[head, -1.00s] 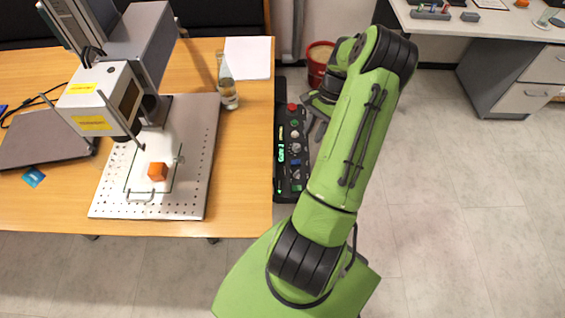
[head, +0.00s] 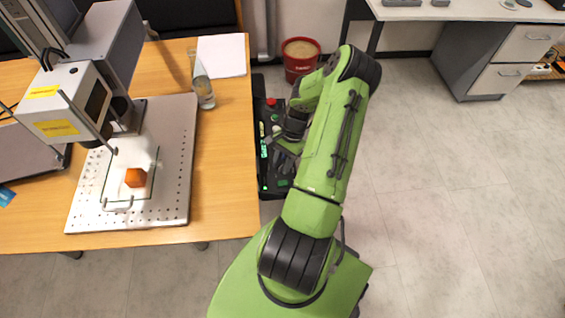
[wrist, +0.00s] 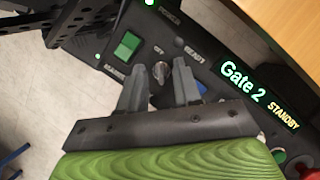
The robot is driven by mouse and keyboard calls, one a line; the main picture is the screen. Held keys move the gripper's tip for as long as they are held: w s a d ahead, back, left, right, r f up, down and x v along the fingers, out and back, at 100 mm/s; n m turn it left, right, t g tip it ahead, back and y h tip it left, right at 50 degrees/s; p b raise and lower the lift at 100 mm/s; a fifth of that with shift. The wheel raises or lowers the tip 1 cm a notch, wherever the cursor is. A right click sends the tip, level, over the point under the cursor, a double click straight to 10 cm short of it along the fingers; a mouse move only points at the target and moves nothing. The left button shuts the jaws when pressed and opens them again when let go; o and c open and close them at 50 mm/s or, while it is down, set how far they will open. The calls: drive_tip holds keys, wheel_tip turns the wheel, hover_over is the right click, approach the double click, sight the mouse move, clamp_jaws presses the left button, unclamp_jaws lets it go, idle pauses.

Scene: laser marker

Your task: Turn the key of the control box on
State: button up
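The black control box (head: 265,110) stands beside the right edge of the wooden table, partly hidden by my arm. In the wrist view its panel (wrist: 215,48) has a grey metallic key switch (wrist: 161,69), with small lettering beside it. My gripper (wrist: 161,82) is open. One finger is on each side of the key switch in that view, with gaps visible; I cannot tell how far above the panel the tips are. In the head view my gripper (head: 284,157) is over the box, its tips partly hidden.
A lit green switch (wrist: 127,45) is left of the key, and a blue part shows behind the right finger. A "Gate 2 STANDBY" display (wrist: 258,95) is to the right. A red bucket (head: 300,62) stands behind the box. A bottle (head: 203,88) stands on the table.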

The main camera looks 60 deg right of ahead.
drive_tip(key=shift+c, duration=0.3)
clamp_jaws()
drive_tip(key=m+t+p, duration=0.1)
drive_tip(key=m+p, duration=0.1)
drive_tip(key=m, duration=0.1)
drive_tip(key=shift+s+r, duration=0.15)
drive_tip(key=m+t+p, duration=0.1)
drive_tip(key=m, duration=0.1)
drive_tip(key=m+t+h+p, duration=0.1)
drive_tip(key=m+p, duration=0.1)
drive_tip(key=m, duration=0.1)
drive_tip(key=shift+s+a+m, duration=0.1)
drive_tip(key=shift+m, duration=0.2)
drive_tip(key=m+h+p, duration=0.1)
drive_tip(key=m, duration=0.1)
drive_tip(key=m+h+p, duration=0.1)
drive_tip(key=m, duration=0.2)
drive_tip(key=shift+a+t+p, duration=0.15)
drive_tip(key=shift+t+p, duration=0.15)
drive_tip(key=shift+t, duration=0.1)
drive_tip(key=shift+m+h+p, duration=0.6)
drive_tip(key=shift+m+h, duration=0.3)
drive_tip(key=shift+m, duration=1.2)
drive_tip(key=shift+o, duration=0.3)
unclamp_jaws()
